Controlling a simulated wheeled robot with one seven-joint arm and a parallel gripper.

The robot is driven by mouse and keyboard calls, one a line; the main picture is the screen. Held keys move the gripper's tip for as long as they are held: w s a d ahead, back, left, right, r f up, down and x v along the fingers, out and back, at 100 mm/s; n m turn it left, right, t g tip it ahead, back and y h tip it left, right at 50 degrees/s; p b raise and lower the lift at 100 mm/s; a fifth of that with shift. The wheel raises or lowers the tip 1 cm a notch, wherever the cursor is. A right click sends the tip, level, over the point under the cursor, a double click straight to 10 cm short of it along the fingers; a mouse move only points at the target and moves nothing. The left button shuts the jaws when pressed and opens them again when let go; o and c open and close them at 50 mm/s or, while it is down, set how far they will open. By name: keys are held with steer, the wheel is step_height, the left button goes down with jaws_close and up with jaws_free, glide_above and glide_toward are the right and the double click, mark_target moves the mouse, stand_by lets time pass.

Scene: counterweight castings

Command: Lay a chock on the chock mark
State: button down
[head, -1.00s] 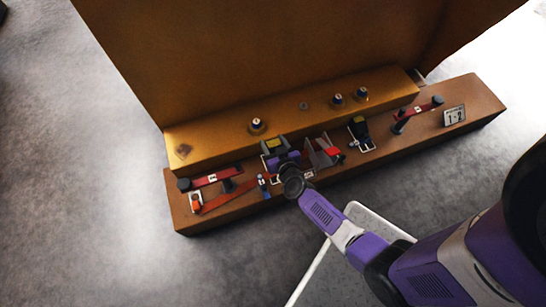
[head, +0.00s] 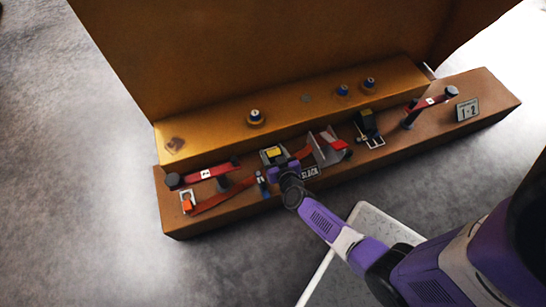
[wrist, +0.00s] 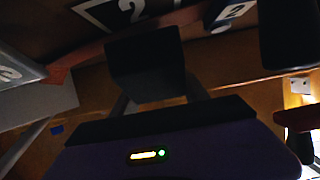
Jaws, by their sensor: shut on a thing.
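My gripper (head: 282,164), purple, is low over the front ledge in the head view. It is shut on a dark chock with a yellow top (head: 273,153), whose lower part my gripper hides. White outline shows beside this chock, and I cannot tell whether the chock touches the ledge. A second dark chock (head: 366,122) stands to the right, at the back of a white outlined mark (head: 375,141). In the dim wrist view, a black block (wrist: 145,65) is in front of my gripper's body, with a white-outlined number 2 (wrist: 122,10) beyond it.
Red levers lie at the left (head: 207,174) and right (head: 430,101) of the ledge. A grey bracket with red parts (head: 325,149) stands close to the right of my gripper.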

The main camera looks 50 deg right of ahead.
step_height(320, 180, down, 2)
steer(key=shift+f+b, duration=0.1)
steer(key=shift+b, duration=0.45)
steer(key=shift+r, duration=0.2)
steer(key=shift+f, duration=0.15)
steer(key=c, duration=0.6)
jaws_free()
